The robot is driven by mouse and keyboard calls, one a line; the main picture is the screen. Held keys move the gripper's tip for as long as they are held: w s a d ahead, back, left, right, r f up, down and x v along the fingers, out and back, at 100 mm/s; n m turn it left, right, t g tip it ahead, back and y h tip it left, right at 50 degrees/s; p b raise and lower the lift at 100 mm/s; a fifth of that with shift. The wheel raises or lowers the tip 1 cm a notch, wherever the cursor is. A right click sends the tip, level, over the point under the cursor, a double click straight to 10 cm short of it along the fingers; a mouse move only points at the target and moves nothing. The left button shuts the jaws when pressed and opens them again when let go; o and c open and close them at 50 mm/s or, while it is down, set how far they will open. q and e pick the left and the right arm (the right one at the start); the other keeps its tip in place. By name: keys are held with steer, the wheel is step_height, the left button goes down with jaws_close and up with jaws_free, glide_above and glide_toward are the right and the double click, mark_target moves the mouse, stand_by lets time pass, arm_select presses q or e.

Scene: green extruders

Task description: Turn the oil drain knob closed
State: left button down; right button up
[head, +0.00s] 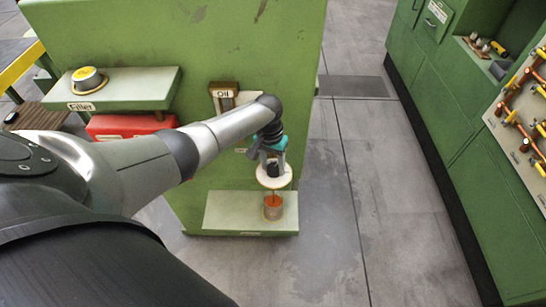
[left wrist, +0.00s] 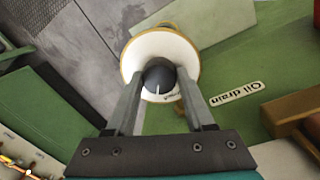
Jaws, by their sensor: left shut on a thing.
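The oil drain knob (left wrist: 159,76) is dark with a white pointer line, on a round white dial (left wrist: 150,50) with a yellowish rim. The dial's lettering is too small to read. A plate reading "Oil drain" (left wrist: 237,93) is beside it. My left gripper (left wrist: 160,84) is shut on the knob, one finger at each side. In the head view my left gripper (head: 272,163) is over the white dial (head: 274,178), and hides the knob. Below the dial, a thin orange-red stream (head: 273,197) runs down to a cup (head: 272,208). My right gripper is not in view.
The cup stands on a pale green low shelf (head: 225,212) of the green machine (head: 170,40). A "Filler" shelf (head: 140,86) with a yellow-topped round part is at left, above a red box (head: 125,124). An "Oil" gauge (head: 223,93) is above my forearm. Floor at right is clear.

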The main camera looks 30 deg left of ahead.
arm_select(q)
steer(key=n+p, duration=0.2)
steer(key=n, duration=0.1)
steer(key=shift+d+r+n, duration=0.1)
steer(key=shift+r+n, duration=0.05)
steer(key=shift+n, duration=0.25)
steer(key=shift+n+t+p, duration=0.3)
steer(key=shift+n+p, duration=0.8)
steer(key=shift+n, duration=0.6)
steer(key=shift+c, duration=1.4)
jaws_free()
steer(key=r+p, duration=0.1)
steer(key=r, duration=0.1)
steer(key=r+p, duration=0.1)
steer(key=r, duration=0.2)
steer(key=r+p, duration=0.2)
steer(key=shift+s+a+r, duration=0.2)
steer(key=shift+a+r, duration=0.1)
steer(key=shift+r, duration=0.5)
step_height(320, 180, up, 6)
glide_above(271, 168)
steer(key=shift+s+a+r, duration=0.15)
steer(key=shift+r, duration=0.05)
